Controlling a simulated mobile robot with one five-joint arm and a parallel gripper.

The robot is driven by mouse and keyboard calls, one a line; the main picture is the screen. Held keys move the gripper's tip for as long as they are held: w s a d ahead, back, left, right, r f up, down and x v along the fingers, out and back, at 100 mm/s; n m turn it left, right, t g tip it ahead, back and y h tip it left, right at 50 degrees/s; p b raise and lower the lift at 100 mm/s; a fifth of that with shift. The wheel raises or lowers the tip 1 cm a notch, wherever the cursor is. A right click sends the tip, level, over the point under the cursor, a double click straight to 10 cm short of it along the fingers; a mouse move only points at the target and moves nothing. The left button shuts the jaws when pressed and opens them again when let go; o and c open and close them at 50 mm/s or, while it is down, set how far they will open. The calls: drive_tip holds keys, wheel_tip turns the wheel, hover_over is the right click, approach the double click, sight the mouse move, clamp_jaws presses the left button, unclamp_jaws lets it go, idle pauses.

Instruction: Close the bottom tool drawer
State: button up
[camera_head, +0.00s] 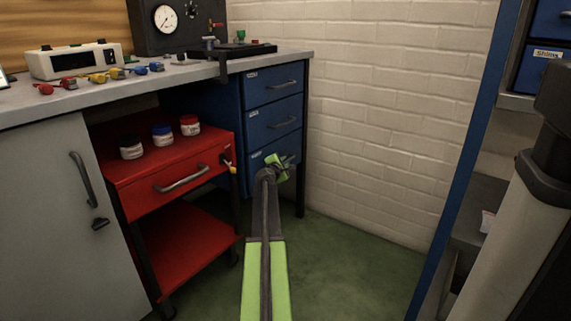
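A blue cabinet with a stack of drawers stands under the right end of the workbench. Its top drawer (273,84) and middle drawer (273,118) look flush with the front. The bottom drawer (258,157) is partly hidden behind my gripper, and I cannot tell whether it sticks out. My gripper (284,163), green and dark at the end of my green arm, is in front of the bottom drawer, around its handle height. Whether it touches the drawer is unclear. Its fingers are too small and overlapped to read.
A red cart (165,175) with a drawer, small jars on top and a lower shelf stands left of the cabinet. The workbench (20,103) carries gauges and tools. A blue-framed shelf (470,150) is at right. Green floor (340,260) is free between them.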

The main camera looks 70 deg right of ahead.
drive_tip(key=p+v, duration=0.3)
drive_tip(key=v, duration=1.4)
drive_tip(key=shift+a+p, duration=0.25)
drive_tip(key=shift+p, duration=0.15)
drive_tip(key=shift+r, duration=0.1)
